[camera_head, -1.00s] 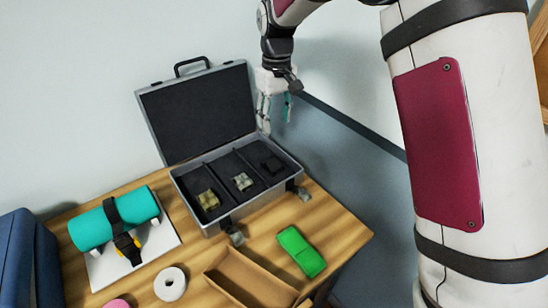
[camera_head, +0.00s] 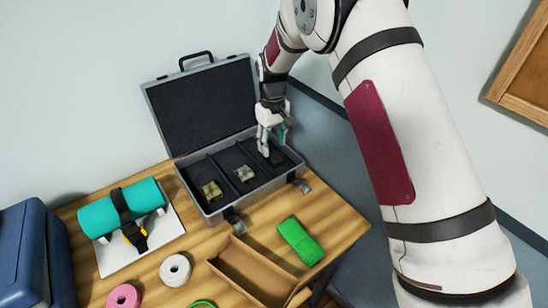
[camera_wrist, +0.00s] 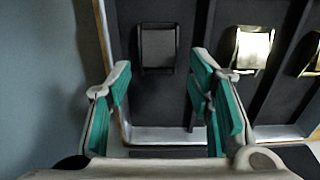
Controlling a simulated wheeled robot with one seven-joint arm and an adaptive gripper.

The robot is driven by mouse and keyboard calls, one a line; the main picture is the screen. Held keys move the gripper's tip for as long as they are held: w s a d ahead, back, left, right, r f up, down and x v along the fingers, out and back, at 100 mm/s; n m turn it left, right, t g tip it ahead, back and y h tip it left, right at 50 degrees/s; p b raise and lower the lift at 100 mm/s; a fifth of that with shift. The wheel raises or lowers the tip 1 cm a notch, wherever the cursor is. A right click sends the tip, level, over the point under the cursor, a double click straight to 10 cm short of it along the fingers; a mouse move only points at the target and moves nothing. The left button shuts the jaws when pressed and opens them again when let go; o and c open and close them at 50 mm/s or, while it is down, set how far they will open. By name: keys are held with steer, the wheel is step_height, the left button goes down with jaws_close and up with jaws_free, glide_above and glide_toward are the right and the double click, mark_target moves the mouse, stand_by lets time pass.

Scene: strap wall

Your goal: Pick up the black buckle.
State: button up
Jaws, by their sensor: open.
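The black buckle (camera_wrist: 158,48) lies in the right-hand compartment of the open grey case (camera_head: 252,200), as the head view has it. In the wrist view it sits upper centre, ahead of my fingertips and roughly between their lines. In the head view it is hard to make out, dark on dark and partly behind my fingers. My gripper (camera_wrist: 162,70) is open and empty, with teal pads on its fingers. In the head view my gripper (camera_head: 270,150) reaches down into that compartment.
A silver buckle (camera_head: 244,173) and a brass buckle (camera_head: 211,190) lie in the other compartments, split by thin dividers. The raised lid (camera_head: 203,106) stands behind. A green folded strap (camera_head: 300,240), cardboard tray (camera_head: 250,272) and teal roll (camera_head: 97,218) lie on the table.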

mark_target(274, 155)
steer(key=shift+s+d+f+p, duration=0.15)
steer(key=shift+f+p, duration=0.35)
steer(key=shift+f, duration=1.75)
steer(key=c, duration=1)
